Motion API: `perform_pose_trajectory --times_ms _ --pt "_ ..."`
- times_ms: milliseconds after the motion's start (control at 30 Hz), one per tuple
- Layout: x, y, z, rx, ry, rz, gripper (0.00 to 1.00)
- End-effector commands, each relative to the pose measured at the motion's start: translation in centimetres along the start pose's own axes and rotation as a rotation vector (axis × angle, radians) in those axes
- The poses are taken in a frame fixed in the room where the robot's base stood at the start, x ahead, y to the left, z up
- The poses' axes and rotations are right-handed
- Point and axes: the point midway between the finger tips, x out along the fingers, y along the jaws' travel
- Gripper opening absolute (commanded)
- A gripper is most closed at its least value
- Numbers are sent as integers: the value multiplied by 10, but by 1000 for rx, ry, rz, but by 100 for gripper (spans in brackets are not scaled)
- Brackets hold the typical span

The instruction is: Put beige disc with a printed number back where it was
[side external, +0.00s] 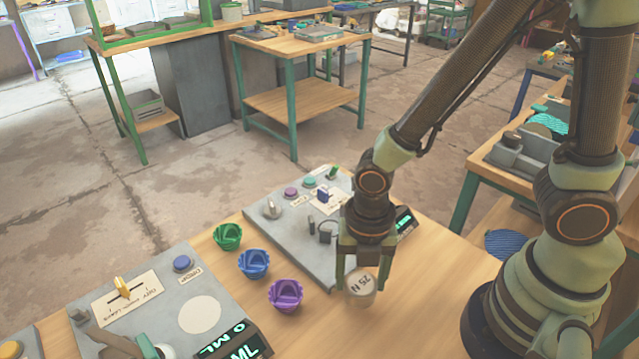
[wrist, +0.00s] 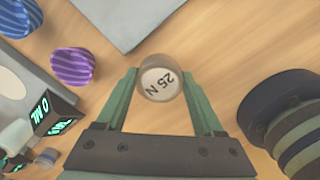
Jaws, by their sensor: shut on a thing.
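The beige disc (side external: 360,289), printed "25 N", is between the two fingers of my gripper (side external: 362,281) in the side external view. It is near the front edge of a grey panel (side external: 297,236). In the wrist view the disc (wrist: 160,84) shows its printed face, with one finger of my gripper (wrist: 160,76) on each side. The gripper is shut on the disc. I cannot tell whether the disc touches the wooden table or hangs slightly above it.
Green (side external: 228,236), blue (side external: 254,263) and purple (side external: 286,294) ridged pieces stand left of the disc. A second grey panel (side external: 200,314) with a lit display is farther left. The grey panel behind my gripper carries knobs and buttons. Bare wood lies in front of the disc.

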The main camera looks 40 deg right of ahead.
Motion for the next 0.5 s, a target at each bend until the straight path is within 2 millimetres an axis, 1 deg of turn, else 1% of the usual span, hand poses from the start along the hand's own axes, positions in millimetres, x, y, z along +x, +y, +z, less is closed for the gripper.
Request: perform_pose_trajectory --times_ms 100,233,333,500 --pt "14 -1 0 0 1 -5 0" --pt "25 0 0 0 1 -3 0" --pt "30 0 0 0 0 -1 0" --pt "30 0 0 0 0 1 0"
